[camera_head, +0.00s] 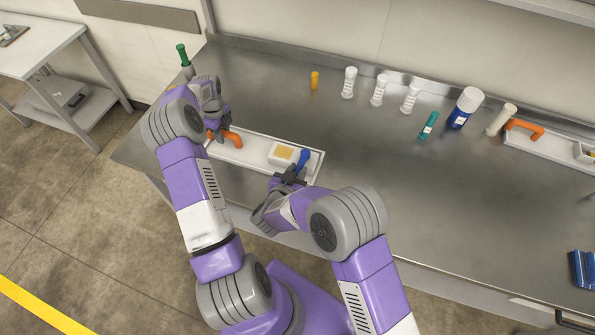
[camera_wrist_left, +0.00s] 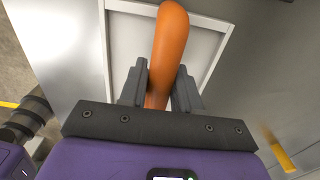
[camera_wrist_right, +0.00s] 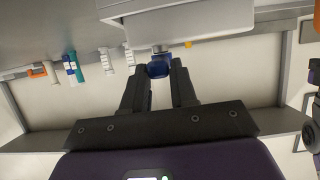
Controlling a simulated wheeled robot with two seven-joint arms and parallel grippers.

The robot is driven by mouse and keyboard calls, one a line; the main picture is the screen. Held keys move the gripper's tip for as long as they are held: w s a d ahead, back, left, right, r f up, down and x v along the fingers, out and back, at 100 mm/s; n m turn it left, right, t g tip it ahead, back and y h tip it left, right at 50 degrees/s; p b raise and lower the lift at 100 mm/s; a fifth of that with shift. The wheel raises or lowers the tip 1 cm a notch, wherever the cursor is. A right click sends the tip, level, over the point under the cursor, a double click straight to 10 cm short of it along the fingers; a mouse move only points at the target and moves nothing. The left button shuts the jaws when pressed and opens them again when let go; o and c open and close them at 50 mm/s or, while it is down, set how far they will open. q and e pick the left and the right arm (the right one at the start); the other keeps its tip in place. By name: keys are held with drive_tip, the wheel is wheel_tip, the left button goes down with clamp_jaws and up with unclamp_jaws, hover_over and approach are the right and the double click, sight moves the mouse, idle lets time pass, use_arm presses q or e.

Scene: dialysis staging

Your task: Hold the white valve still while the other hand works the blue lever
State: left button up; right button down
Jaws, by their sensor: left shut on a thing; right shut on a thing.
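The white valve (camera_head: 281,156), a pale box with a yellow label, sits in the right part of a white tray (camera_head: 255,152) on the steel counter. The blue lever (camera_head: 303,158) stands at the valve's right side. My right gripper (camera_head: 291,176) is shut on the blue lever; the lever's end (camera_wrist_right: 159,68) shows between its fingertips in the right wrist view. My left gripper (camera_head: 217,134) is shut on an orange handle (camera_head: 233,138) at the tray's left part, apart from the valve. The handle (camera_wrist_left: 168,45) also shows between its fingers in the left wrist view.
A teal tube (camera_head: 428,125) and a blue bottle with a white cap (camera_head: 466,106) are further right. Another tray with an orange handle (camera_head: 524,126) is at the right.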

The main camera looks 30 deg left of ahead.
drive_tip(key=c, duration=1)
unclamp_jaws()
drive_tip(key=shift+o, duration=0.2)
drive_tip(key=v, duration=0.7)
drive_tip(key=shift+s, duration=0.25)
use_arm(q)
drive_tip(key=shift+n, duration=0.4)
use_arm(e)
drive_tip(key=shift+r, duration=0.1)
use_arm(q)
drive_tip(key=o, duration=1.1)
drive_tip(key=shift+c, duration=0.2)
drive_tip(key=shift+o, duration=0.3)
